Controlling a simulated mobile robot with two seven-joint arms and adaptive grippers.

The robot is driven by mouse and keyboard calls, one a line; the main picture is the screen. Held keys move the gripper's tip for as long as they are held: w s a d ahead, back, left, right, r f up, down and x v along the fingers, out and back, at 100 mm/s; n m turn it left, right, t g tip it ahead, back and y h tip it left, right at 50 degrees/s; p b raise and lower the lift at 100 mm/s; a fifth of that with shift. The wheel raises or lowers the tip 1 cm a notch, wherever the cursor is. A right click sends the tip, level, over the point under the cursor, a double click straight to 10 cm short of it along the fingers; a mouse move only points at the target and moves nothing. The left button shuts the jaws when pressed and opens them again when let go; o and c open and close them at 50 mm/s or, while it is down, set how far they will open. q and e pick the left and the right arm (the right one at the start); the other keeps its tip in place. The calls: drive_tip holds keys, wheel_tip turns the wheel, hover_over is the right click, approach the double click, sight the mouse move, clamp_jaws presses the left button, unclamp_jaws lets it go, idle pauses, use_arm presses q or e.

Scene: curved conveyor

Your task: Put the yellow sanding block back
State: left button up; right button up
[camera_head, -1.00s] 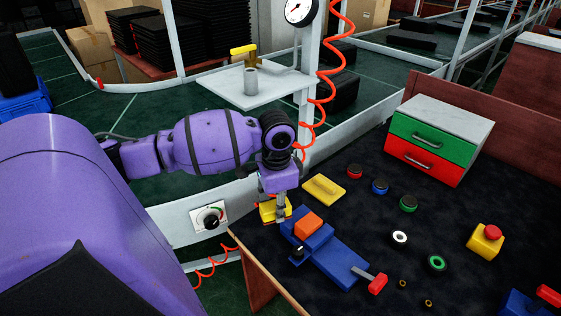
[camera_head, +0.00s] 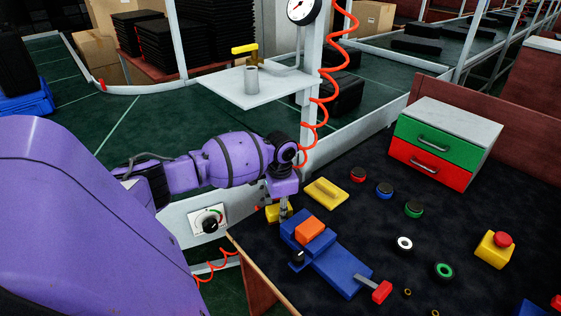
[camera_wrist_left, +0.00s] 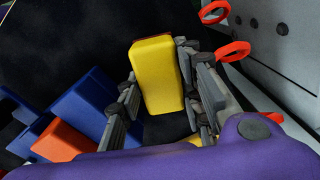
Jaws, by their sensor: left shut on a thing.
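My left gripper (camera_head: 284,213) is at the left edge of the dark workbench, just left of the blue vise (camera_head: 333,268). It is shut on a yellow block (camera_head: 272,214), which is partly hidden by the fingers in the head view. In the left wrist view the plain yellow block (camera_wrist_left: 158,72) with rounded edges lies between the fingers of the gripper (camera_wrist_left: 157,85). A flat yellow piece with a raised grip (camera_head: 325,193) lies on the bench behind the vise. I cannot tell whether the held block touches the bench. My right gripper is not in view.
The vise has an orange piece (camera_head: 309,230) on it. Behind stands a drawer cabinet (camera_head: 441,141). Several round buttons and a yellow emergency-stop box (camera_head: 494,249) are on the right. A post with a red coiled hose (camera_head: 319,103) and a dial panel (camera_head: 208,220) are near my arm.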

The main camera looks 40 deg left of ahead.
use_arm(q)
drive_tip(key=o, duration=1.3)
drive_tip(key=shift+o, duration=0.2)
wheel_tip(320, 180, up, 12)
drive_tip(key=p, duration=0.1)
drive_tip(key=shift+d+r, duration=0.15)
drive_tip(key=shift+s, duration=0.15)
